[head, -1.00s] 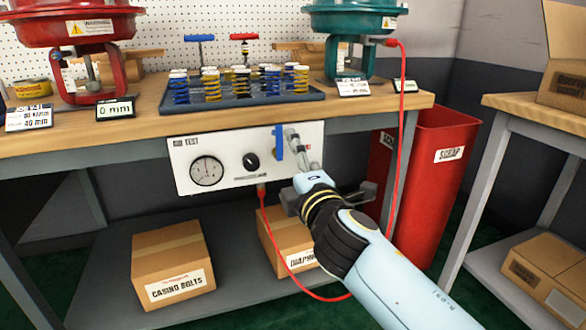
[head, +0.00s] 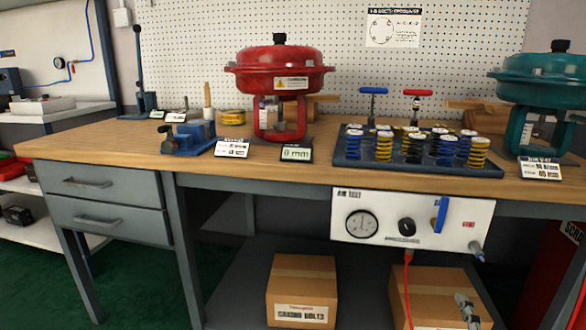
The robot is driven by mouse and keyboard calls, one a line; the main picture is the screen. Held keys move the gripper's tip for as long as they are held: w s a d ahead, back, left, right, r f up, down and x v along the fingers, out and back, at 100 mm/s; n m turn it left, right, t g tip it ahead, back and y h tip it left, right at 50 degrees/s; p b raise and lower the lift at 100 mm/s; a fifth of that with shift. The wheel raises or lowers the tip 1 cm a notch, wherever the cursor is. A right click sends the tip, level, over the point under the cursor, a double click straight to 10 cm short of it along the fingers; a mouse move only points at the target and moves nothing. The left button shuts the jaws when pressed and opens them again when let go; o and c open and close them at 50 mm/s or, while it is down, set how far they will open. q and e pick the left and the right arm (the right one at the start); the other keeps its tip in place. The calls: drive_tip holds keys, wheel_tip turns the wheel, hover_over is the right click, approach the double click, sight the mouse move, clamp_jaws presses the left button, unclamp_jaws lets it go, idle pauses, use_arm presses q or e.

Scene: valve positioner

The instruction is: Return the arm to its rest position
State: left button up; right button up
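At the bottom right of the head view, a small grey metal part, seemingly a fingertip of my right gripper (head: 467,309), shows in front of a cardboard box (head: 425,290). The rest of that gripper and its arm are out of the frame, so its opening cannot be seen. My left gripper is not in view. The white air test panel (head: 345,202) hangs under the bench edge with a round gauge (head: 361,225), a black knob (head: 407,227) and an upright blue lever (head: 440,214). A metal fitting (head: 477,251) shows at its lower right corner.
On the wooden bench (head: 110,148) stand a red actuator (head: 281,72), a teal actuator (head: 530,78), a spring tray (head: 350,168) and a blue vise (head: 188,138). A red hose (head: 408,270) hangs below the panel. Another box (head: 302,285) sits on the lower shelf.

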drive_tip(key=s+d+f+m+g+y+p, duration=0.1)
drive_tip(key=s+f+m+g+p, duration=0.5)
drive_tip(key=s+f, duration=1.45)
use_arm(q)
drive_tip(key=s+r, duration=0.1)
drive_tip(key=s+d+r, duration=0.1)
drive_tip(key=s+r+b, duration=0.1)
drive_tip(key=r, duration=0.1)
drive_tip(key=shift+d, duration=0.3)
use_arm(e)
drive_tip(key=s+f+m+g, duration=0.3)
drive_tip(key=s+m, duration=0.1)
drive_tip(key=s, duration=0.9)
drive_tip(key=s+f+m+g+y, duration=0.1)
drive_tip(key=s+f+m+g, duration=0.3)
drive_tip(key=s, duration=1)
drive_tip(key=shift+d+f, duration=0.2)
drive_tip(key=shift+f, duration=0.05)
